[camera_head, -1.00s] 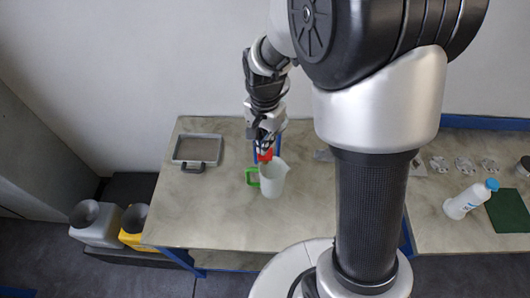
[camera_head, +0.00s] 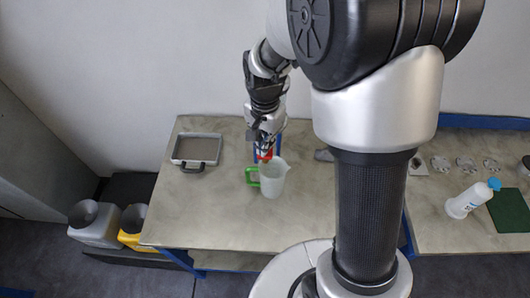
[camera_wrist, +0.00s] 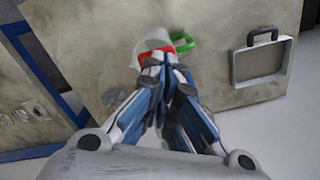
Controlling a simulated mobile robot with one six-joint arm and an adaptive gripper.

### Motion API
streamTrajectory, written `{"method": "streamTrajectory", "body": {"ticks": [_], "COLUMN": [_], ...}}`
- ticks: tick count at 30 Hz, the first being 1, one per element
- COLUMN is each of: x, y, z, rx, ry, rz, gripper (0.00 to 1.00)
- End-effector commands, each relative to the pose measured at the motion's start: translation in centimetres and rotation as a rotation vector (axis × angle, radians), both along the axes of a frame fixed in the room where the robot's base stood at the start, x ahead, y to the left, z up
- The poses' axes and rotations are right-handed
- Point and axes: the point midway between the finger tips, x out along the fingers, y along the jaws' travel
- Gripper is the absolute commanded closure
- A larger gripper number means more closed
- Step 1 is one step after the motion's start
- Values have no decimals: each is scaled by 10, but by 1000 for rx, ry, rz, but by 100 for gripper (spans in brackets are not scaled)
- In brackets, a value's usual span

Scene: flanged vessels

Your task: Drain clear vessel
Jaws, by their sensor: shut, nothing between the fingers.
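A translucent white jug (camera_head: 273,181) with a green handle (camera_head: 252,176) stands on the left bench. It also shows in the wrist view (camera_wrist: 124,48), partly behind my fingers. A small red part (camera_head: 265,154) is just behind the jug, under my gripper (camera_head: 264,143). In the wrist view the red part (camera_wrist: 150,55) is right by my fingertips (camera_wrist: 167,60); I cannot tell whether they touch it. My gripper is shut with nothing in it, pointing down. I cannot make out a separate clear flanged vessel; my gripper and arm hide that area.
A grey tray with a handle (camera_head: 197,135) lies at the bench's back left. Two canisters (camera_head: 97,222) stand low at the left. A white bottle with a blue cap (camera_head: 462,203), a green mat (camera_head: 509,212) and several flanges (camera_head: 465,164) are on the right bench. The bench front is clear.

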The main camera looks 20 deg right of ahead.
Motion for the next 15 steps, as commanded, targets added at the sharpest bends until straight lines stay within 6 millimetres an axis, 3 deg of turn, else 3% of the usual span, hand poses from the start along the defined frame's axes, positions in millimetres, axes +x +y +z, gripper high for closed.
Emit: {"method": "streamTrajectory", "body": {"ticks": [15], "x": [0], "y": [0], "z": [-17], "rx": [-1], "ry": [1], "rz": [0], "gripper": [100]}}
